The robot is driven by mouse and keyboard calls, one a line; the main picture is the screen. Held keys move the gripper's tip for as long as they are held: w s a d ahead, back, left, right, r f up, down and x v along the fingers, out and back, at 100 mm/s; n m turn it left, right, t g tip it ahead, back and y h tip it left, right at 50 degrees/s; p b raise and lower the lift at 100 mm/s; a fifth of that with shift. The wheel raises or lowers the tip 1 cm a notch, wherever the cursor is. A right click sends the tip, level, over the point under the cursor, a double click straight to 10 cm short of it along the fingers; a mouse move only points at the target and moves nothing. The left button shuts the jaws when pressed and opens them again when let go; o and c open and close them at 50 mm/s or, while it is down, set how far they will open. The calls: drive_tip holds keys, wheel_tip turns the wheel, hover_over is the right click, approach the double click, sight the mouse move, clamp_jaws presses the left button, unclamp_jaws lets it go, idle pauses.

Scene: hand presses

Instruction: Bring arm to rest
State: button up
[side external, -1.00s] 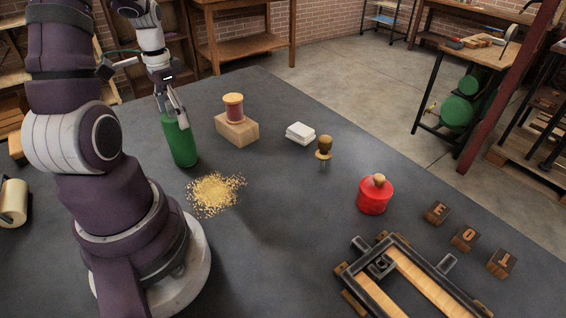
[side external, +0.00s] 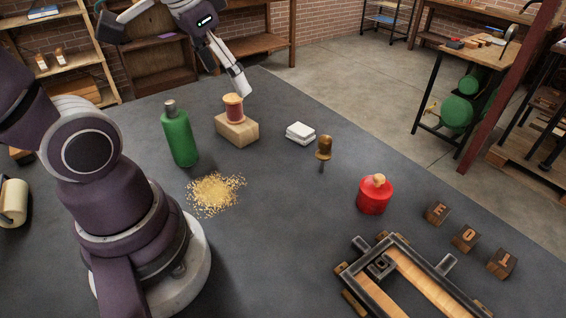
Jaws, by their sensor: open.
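My gripper (side external: 241,86) is in the upper middle of the side view, pointing down and to the right. It is open and empty. Its fingertips appear just above and behind the red spool (side external: 234,108), which stands on a wooden block (side external: 237,131); I cannot tell the exact gap. A green bottle (side external: 178,137) with a grey cap stands upright on the dark table (side external: 265,225), left of the block and clear of my gripper.
A pile of yellow crumbs (side external: 214,193) lies in front of the bottle. A white stack (side external: 300,133), a brass-coloured stamp (side external: 324,147), a red pot (side external: 375,194), letter blocks (side external: 466,238) and a metal frame (side external: 398,268) occupy the right side. The table's centre is clear.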

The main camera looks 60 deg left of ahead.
drive_tip(key=shift+t+h, duration=0.4)
drive_tip(key=shift+t, duration=0.3)
drive_tip(key=d, duration=0.1)
drive_tip(key=s+d+f, duration=0.1)
drive_tip(key=d, duration=0.2)
drive_tip(key=shift+s+d+f, duration=0.25)
drive_tip(key=shift+d+f, duration=0.05)
drive_tip(key=shift+d, duration=0.05)
